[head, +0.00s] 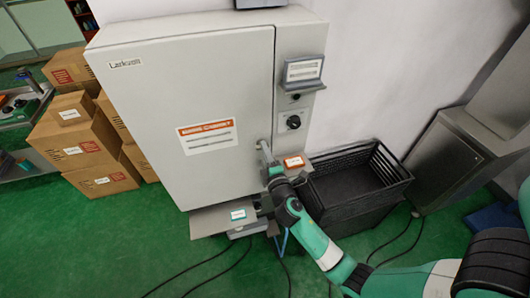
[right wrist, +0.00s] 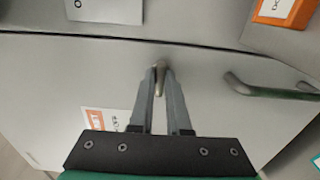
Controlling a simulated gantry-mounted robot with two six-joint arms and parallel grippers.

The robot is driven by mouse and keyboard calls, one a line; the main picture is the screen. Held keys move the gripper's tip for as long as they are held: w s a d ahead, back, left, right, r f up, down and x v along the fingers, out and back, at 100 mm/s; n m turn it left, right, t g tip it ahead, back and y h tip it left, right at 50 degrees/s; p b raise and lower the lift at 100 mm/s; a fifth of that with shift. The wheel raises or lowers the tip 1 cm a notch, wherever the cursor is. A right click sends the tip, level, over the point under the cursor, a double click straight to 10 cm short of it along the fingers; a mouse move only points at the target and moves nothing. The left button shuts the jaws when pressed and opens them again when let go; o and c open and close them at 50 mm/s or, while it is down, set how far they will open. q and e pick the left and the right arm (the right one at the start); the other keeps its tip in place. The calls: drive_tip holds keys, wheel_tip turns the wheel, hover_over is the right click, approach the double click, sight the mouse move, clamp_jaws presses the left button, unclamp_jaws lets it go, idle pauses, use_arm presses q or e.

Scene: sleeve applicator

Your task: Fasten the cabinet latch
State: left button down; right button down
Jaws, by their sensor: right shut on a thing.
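The grey cabinet (head: 195,110) stands upright with its door closed against the frame, as far as I can see. A small metal latch lever (right wrist: 160,80) sticks out from the door close to the door seam. My right gripper (right wrist: 160,75) is shut on this lever, with a fingertip on each side. In the head view my right gripper (head: 268,165) is at the door's lower right edge and partly hides the latch. A bar handle (right wrist: 265,92) is on the door beside the fingers in the right wrist view. My left gripper is not in view.
A control strip with a dark knob (head: 293,122) is right of the door. An orange-labelled box (head: 294,162) sits below it. A black crate (head: 355,180) stands to the right. Cardboard boxes (head: 75,145) are stacked at left. Cables (head: 200,265) lie on the green floor.

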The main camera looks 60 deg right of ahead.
idle(0.5)
drive_tip(key=c, duration=0.9)
unclamp_jaws()
drive_tip(key=b+v, duration=0.1)
drive_tip(key=v, duration=1)
drive_tip(key=shift+s+a, duration=0.25)
